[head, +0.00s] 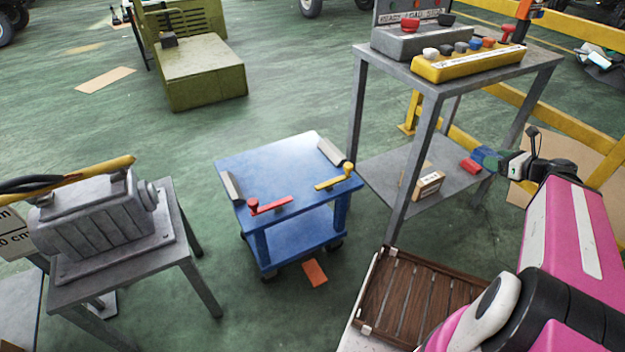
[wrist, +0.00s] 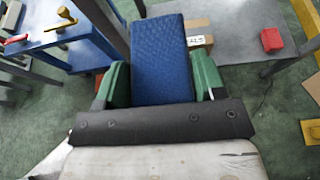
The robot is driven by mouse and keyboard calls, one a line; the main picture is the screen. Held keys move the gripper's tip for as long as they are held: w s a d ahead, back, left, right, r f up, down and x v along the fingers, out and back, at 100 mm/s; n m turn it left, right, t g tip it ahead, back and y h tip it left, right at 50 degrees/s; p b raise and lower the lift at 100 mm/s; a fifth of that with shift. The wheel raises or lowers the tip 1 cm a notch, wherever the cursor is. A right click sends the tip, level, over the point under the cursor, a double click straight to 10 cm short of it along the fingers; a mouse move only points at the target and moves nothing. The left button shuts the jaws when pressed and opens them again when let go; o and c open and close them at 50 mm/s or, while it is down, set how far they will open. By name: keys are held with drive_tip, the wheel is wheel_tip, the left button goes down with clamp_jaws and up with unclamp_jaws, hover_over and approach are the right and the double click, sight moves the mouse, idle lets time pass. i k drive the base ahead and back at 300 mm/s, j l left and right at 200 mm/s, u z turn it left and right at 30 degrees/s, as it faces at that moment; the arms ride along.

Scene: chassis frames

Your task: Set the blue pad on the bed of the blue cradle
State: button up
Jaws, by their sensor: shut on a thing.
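The blue pad (wrist: 162,55) is a quilted, dark blue block. In the wrist view it sits between the two green fingers of my gripper (wrist: 160,82), which is shut on it. In the head view my gripper (head: 487,157) is at the right, by the tall grey table, and the pad is hard to make out. The blue cradle (head: 270,158) is a low blue cart in the middle of the head view, apart from my gripper and to its left. Its bed is bare between two grey end blocks. Its corner also shows in the wrist view (wrist: 85,50).
A red handle (head: 270,206) and a yellow handle (head: 334,183) stand on the cradle's near and right edges. The tall grey table (head: 357,110) stands between cradle and gripper, with a cardboard box (head: 428,185) on its shelf. A motor (head: 95,222) stands left.

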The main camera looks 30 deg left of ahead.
sight(264, 178)
drive_tip(key=k+j+z, duration=0.1)
drive_tip(key=k, duration=0.4)
drive_tip(key=k+j, duration=0.2)
drive_tip(key=k, duration=0.25)
drive_tip(key=k+j+z, duration=0.15)
drive_tip(key=k, duration=0.35)
drive_tip(key=k+j, duration=0.15)
drive_tip(key=j, duration=0.25)
drive_tip(key=k+j+z, duration=0.1)
drive_tip(key=j, duration=0.25)
drive_tip(key=k+j+z, duration=0.1)
drive_tip(key=j, duration=0.25)
drive_tip(key=k+j, duration=0.25)
drive_tip(key=j, duration=0.5)
drive_tip(key=i+j+z, duration=0.1)
drive_tip(key=j, duration=0.3)
